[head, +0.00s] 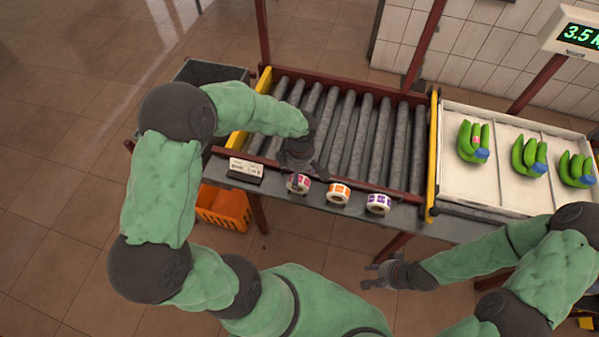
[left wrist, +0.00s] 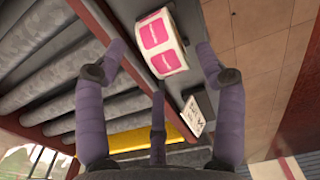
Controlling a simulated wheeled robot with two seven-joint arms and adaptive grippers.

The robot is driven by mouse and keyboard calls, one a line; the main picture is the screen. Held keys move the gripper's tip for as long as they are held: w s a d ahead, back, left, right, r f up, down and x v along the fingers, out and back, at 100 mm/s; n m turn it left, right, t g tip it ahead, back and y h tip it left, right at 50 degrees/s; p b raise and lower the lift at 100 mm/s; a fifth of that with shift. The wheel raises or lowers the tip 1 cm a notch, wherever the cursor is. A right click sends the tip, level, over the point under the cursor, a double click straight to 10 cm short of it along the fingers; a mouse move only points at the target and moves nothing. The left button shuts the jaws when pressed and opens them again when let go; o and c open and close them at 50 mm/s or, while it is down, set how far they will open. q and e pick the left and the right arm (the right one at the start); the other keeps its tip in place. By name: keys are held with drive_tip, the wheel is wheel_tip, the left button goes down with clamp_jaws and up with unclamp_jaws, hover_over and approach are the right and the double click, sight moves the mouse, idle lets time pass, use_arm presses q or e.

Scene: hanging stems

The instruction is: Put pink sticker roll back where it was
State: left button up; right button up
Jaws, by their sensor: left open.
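The pink sticker roll (head: 299,184) stands on the grey ledge (head: 320,197) in front of the rollers, left of the other rolls. It shows large in the left wrist view (left wrist: 161,42), with pink labels on a white band. My left gripper (head: 300,168) is open just above and behind it, and partly covers it in the head view. In the left wrist view its fingers are spread to both sides of the roll, apart from it. My right gripper (head: 374,277) hangs over the floor in front of the ledge, its fingers apart and empty.
An orange roll (head: 338,194) and a purple roll (head: 378,204) stand to the right on the ledge. The roller conveyor (head: 345,130) is empty. Green bananas (head: 473,142) lie on the white tray (head: 455,188). An orange crate (head: 224,207) stands below.

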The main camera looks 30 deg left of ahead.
sight(300, 176)
use_arm(q)
wheel_tip(300, 176, up, 12)
drive_tip(key=p, duration=0.1)
drive_tip(key=shift+f, duration=0.15)
idle(1.5)
